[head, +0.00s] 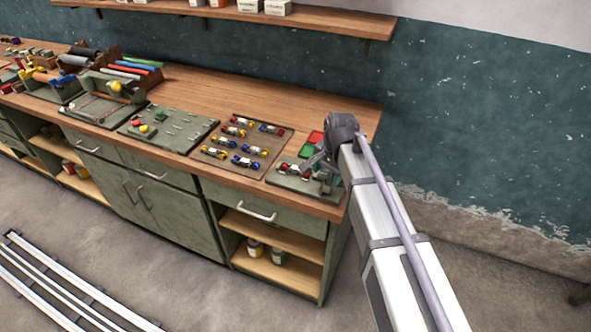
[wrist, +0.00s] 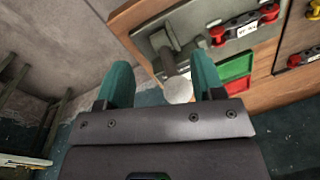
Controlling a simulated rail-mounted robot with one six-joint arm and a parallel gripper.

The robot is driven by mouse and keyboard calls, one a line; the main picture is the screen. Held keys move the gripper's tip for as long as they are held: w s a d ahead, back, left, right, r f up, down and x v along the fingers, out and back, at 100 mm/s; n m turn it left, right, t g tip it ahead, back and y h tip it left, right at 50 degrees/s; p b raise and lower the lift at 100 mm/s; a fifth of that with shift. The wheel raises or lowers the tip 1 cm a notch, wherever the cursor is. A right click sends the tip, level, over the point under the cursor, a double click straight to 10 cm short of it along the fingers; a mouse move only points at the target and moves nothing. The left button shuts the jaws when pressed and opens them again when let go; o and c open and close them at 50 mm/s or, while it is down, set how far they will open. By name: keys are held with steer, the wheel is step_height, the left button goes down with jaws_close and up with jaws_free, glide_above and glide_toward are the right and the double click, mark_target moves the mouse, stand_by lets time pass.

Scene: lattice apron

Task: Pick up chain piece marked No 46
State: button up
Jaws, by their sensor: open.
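My gripper (wrist: 160,60) is open, its two teal fingers apart with no chain piece between them. A chain piece with red ends, dark links and a white tag (wrist: 245,29) lies on a grey-green plate (wrist: 205,14) ahead and right of the fingers in the wrist view; its tag is too small to read surely. In the head view this chain piece (head: 288,169) lies on the plate at the bench's right end, beside my arm. More chain pieces, with red, yellow or blue ends, lie on a brown board (head: 262,165); their numbers cannot be read.
A grey metal fixture with a pale round knob (wrist: 178,90) shows near the right finger. Green (wrist: 236,66) and red (wrist: 238,103) pads lie beside the plate. The wall is behind the bench (head: 205,92).

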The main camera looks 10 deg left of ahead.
mark_target(296, 167)
steer(key=w+a+m+h, duration=0.1)
steer(key=w+a+m, duration=0.9)
steer(key=a+m, duration=0.3)
steer(key=shift+m+g, duration=0.3)
steer(key=shift+m, duration=0.6)
steer(key=f+b, duration=0.3)
steer(key=d+f+b, duration=0.1)
steer(key=f+b, duration=0.6)
steer(key=shift+d+f, duration=0.25)
steer(key=shift+d, duration=0.1)
steer(key=shift+r, duration=0.25)
jaws_close()
